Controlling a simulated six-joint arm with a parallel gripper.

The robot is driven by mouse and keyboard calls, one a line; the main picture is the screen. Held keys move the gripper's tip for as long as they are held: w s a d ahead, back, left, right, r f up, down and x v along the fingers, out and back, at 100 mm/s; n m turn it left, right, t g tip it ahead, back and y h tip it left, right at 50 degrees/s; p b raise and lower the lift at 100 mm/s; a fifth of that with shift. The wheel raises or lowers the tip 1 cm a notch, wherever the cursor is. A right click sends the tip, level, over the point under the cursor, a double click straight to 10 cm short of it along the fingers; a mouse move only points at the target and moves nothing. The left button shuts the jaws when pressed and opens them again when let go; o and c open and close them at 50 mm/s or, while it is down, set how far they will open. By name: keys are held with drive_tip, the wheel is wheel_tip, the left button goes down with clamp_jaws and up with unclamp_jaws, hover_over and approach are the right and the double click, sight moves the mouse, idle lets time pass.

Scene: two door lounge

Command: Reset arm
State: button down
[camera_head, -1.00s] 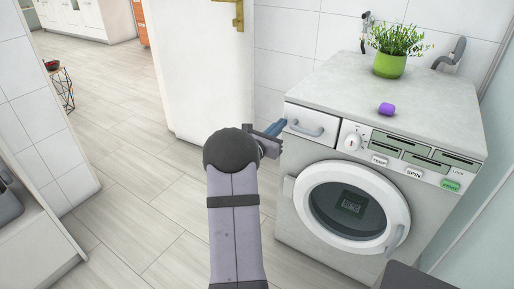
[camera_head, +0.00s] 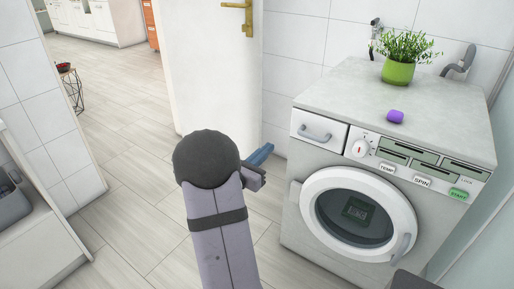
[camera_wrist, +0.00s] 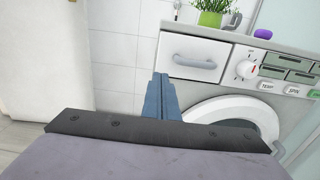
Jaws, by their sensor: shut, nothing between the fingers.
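My gripper (camera_head: 262,154) is to the left of the washing machine (camera_head: 292,226) in the head view, with its blue fingers pointing up and right. My arm's rounded joint hides part of the gripper. In the wrist view, the fingers (camera_wrist: 160,88) are together with nothing between them. They point toward the wall and the left side of the washing machine's drawer (camera_wrist: 193,54). The gripper appears apart from the machine. The drawer and the round door look shut.
A purple block (camera_head: 396,116) and a green potted plant (camera_head: 398,73) stand on the machine. A white door (camera_head: 208,70) stands open behind my gripper. A counter (camera_head: 38,235) is at the left. Tiled floor (camera_head: 120,215) lies clear between.

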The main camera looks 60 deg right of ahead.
drive_tip(key=s+a+f+m+g+y, duration=0.6)
drive_tip(key=s+a+f+m+y, duration=0.5)
drive_tip(key=s+f, duration=0.5)
drive_tip(key=w+a+f+m+t+y, duration=0.15)
drive_tip(key=a+m, duration=0.25)
drive_tip(key=a, duration=0.4)
drive_tip(key=w+a+f+m+y, duration=0.1)
drive_tip(key=w+a+m+y, duration=0.15)
drive_tip(key=a, duration=0.55)
drive_tip(key=w+a+f+m+t+y, duration=0.1)
drive_tip(key=w+a+m+y, duration=0.2)
drive_tip(key=a, duration=0.5)
drive_tip(key=w+a+r+n+t, duration=0.35)
drive_tip(key=a+r, duration=0.25)
drive_tip(key=a, duration=0.5)
wheel_tip(320, 180, up, 32)
drive_tip(key=m+p, duration=0.1)
drive_tip(key=p, duration=3.1)
drive_tip(key=shift+w+f, duration=0.15)
drive_tip(key=shift+w, duration=0.25)
